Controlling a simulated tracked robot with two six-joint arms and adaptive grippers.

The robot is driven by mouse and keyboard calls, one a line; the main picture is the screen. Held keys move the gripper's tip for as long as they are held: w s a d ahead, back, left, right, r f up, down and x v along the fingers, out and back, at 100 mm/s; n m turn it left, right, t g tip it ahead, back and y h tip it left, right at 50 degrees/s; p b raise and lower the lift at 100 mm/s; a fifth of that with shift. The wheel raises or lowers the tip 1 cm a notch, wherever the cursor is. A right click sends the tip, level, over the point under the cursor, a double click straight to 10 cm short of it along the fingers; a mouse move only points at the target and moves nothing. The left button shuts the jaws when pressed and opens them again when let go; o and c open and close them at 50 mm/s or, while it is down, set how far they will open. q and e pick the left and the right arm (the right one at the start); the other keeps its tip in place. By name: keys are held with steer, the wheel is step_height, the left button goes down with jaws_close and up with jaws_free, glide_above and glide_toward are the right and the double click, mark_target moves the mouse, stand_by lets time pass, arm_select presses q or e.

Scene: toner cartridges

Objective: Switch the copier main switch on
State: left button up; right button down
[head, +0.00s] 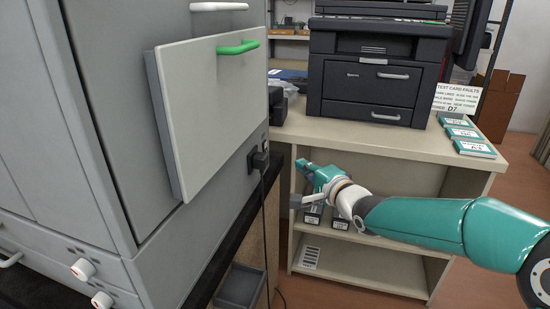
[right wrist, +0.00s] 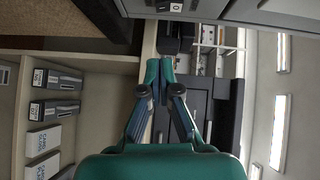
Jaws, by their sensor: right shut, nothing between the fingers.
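The large grey copier (head: 105,120) fills the left of the head view. A pale panel with a green handle (head: 238,48) stands out from its side. Low on that side is a black plug or socket (head: 258,160) with a cable hanging down. I cannot make out the main switch for certain; a small dark fitting with white parts (right wrist: 168,7) shows on a grey edge at the top of the right wrist view. My right gripper (head: 298,181) is shut and empty, right of the copier and apart from it; its fingers (right wrist: 160,75) meet in the wrist view. My left gripper is not in view.
A black printer (head: 375,75) stands on the beige shelf unit (head: 400,143) behind my right arm. Teal boxes (head: 472,148) and a test card sign (head: 457,98) are at its right. Toner boxes (right wrist: 53,108) stand on the lower shelves. A grey bin (head: 241,286) is below the copier.

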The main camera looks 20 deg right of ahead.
mark_target(266, 148)
steer(key=w+a+f+b, duration=0.1)
steer(key=w+a, duration=0.3)
steer(key=w, duration=0.5)
steer(key=shift+a+b, duration=0.25)
steer(key=shift+b, duration=0.55)
steer(key=shift+w+f, duration=0.1)
